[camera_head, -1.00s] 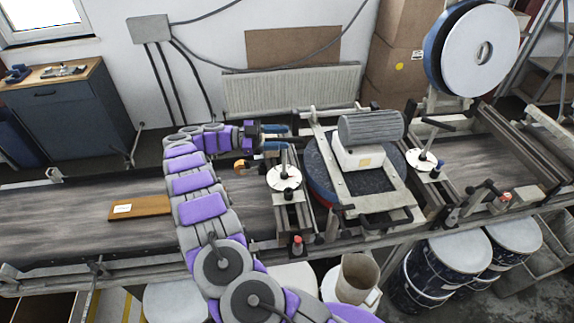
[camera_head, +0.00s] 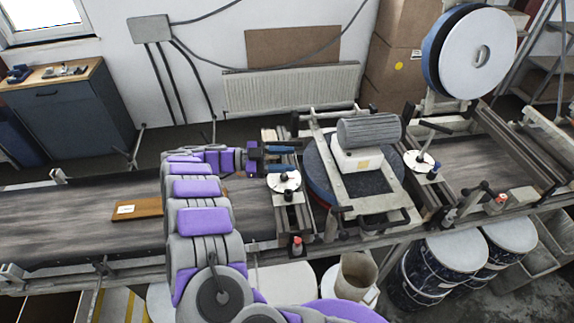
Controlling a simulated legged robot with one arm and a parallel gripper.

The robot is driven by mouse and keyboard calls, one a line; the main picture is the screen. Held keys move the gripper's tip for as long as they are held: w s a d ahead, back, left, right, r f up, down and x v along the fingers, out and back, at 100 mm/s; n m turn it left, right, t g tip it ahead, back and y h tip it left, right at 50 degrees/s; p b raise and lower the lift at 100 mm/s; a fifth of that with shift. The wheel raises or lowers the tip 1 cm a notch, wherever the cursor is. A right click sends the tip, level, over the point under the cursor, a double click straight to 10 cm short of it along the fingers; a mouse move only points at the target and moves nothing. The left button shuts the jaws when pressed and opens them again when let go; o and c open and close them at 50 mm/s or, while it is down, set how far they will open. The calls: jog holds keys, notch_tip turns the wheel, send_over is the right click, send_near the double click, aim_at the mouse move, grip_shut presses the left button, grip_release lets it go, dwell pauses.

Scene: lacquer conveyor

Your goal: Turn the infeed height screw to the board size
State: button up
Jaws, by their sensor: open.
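The infeed height screw has a white dial (camera_head: 284,183) with dark knobs, on the cross-frame left of the round machine. My gripper (camera_head: 290,158) is open, its blue fingers pointing right, at the far edge of the dial. The near finger overlaps the upper part of the dial in the picture. I cannot tell whether it touches the screw, and the handle's upper part is hard to make out. A brown board (camera_head: 146,209) with a white label lies on the belt to the left, partly behind my arm.
The conveyor belt (camera_head: 60,215) runs left to right. The machine with a grey motor (camera_head: 368,131) stands right of the screw. A similar white dial with a lever (camera_head: 419,161) is beyond it.

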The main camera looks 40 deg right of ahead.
jog(key=s+p, duration=0.1)
jog(key=p, duration=0.1)
jog(key=s+a+p, duration=0.1)
jog(key=p, duration=0.1)
jog(key=s+p, duration=0.1)
jog(key=p, duration=0.1)
jog(key=shift+s+a+r, duration=0.2)
jog(key=shift+s+a, duration=0.15)
jog(key=shift+s, duration=0.05)
